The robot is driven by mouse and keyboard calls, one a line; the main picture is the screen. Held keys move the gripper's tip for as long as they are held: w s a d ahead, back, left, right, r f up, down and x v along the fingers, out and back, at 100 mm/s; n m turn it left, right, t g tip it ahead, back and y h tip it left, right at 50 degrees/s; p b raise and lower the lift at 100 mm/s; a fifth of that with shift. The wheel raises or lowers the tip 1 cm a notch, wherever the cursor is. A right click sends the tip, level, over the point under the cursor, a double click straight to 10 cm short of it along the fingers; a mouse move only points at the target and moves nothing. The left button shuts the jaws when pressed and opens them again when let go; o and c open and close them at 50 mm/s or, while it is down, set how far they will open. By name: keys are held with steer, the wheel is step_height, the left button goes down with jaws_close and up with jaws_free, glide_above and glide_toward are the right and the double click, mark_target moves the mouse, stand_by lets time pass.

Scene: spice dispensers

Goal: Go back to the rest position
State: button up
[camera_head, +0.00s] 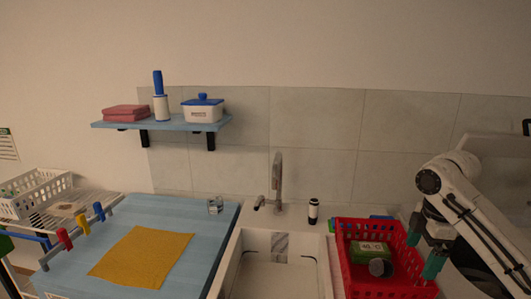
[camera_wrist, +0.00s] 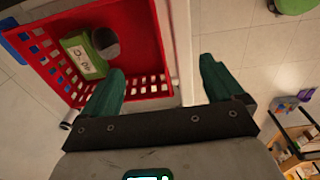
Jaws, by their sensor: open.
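My gripper (camera_head: 424,252) is at the right of the head view, with two green fingers pointing down at the right side of the red basket (camera_head: 344,262). In the wrist view, my gripper (camera_wrist: 165,82) is open, its fingers wide apart with nothing between them. The red basket (camera_wrist: 152,50) is at the upper left there, and its edge passes between and beyond the fingers. A green box with a white label (camera_head: 371,247) lies in the basket with a dark round item (camera_head: 379,267) next to it.
A sink (camera_head: 270,243) with a tall tap (camera_head: 277,180) lies left of the basket, and a small black-and-white bottle (camera_head: 313,211) stands behind it. A blue board with a yellow cloth (camera_head: 143,255) is farther left. A wall shelf (camera_head: 165,124) holds several items.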

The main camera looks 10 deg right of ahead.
steer(key=a+f+m+t+y, duration=0.1)
steer(key=a+f, duration=0.2)
steer(key=a, duration=0.5)
steer(key=a+f+m+t+y, duration=0.1)
steer(key=a+f+t+y, duration=0.15)
steer(key=a, duration=0.55)
steer(key=s+a+f+m+t, duration=0.1)
steer(key=s+a+f+m, duration=0.4)
steer(key=a+f, duration=0.2)
steer(key=s+d+f+m+g+h, duration=0.1)
steer(key=s+f, duration=0.3)
steer(key=s, duration=0.6)
steer(key=s+d+f+m+g+h, duration=0.1)
steer(key=s+d+f+m, duration=0.3)
steer(key=s, duration=0.6)
steer(key=s+d+f+m+g+h, duration=0.2)
steer(key=s+f, duration=0.3)
steer(key=s, duration=0.6)
steer(key=shift+d+m, duration=0.4)
steer(key=shift+m, duration=0.2)
